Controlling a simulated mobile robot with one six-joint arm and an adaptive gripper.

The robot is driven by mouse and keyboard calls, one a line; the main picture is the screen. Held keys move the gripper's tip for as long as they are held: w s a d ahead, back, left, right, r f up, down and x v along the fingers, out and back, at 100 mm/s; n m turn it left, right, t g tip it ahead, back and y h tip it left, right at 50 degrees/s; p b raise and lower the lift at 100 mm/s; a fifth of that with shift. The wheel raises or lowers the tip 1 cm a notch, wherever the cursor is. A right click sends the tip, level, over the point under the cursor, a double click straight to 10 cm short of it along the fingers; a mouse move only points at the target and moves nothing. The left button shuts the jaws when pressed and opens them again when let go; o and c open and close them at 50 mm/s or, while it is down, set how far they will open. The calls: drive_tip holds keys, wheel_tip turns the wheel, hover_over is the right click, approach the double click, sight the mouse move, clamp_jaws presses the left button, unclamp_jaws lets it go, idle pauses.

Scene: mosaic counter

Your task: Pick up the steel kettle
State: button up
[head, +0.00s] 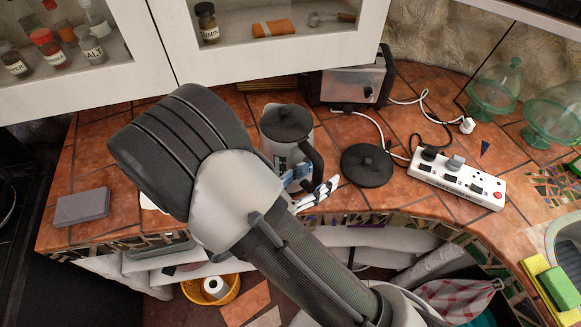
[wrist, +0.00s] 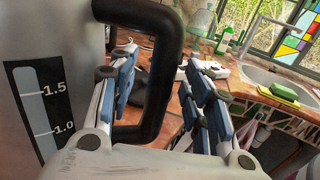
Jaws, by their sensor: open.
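The steel kettle (head: 298,140) stands upright on the tiled counter, with a black lid and a black handle on its right side. In the wrist view its steel body (wrist: 40,35), with a level scale marked 1.0 and 1.5, fills the left. My gripper (head: 312,184) is at the handle side. In the wrist view my gripper (wrist: 160,68) is open, and the upright bar of the handle (wrist: 163,75) lies between its fingers. The left finger shows through the handle loop and the right finger is outside it. I cannot tell whether either finger touches the handle. My arm hides part of the kettle's left side.
A toaster (head: 353,84) stands behind, and a white power strip (head: 457,184) with cords lies further right. A grey block (head: 82,207) is at left. Cabinets (head: 260,62) overhang the back. Green glass jars (head: 495,92) stand at right.

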drive_tip(key=shift+c, duration=0.4)
clamp_jaws()
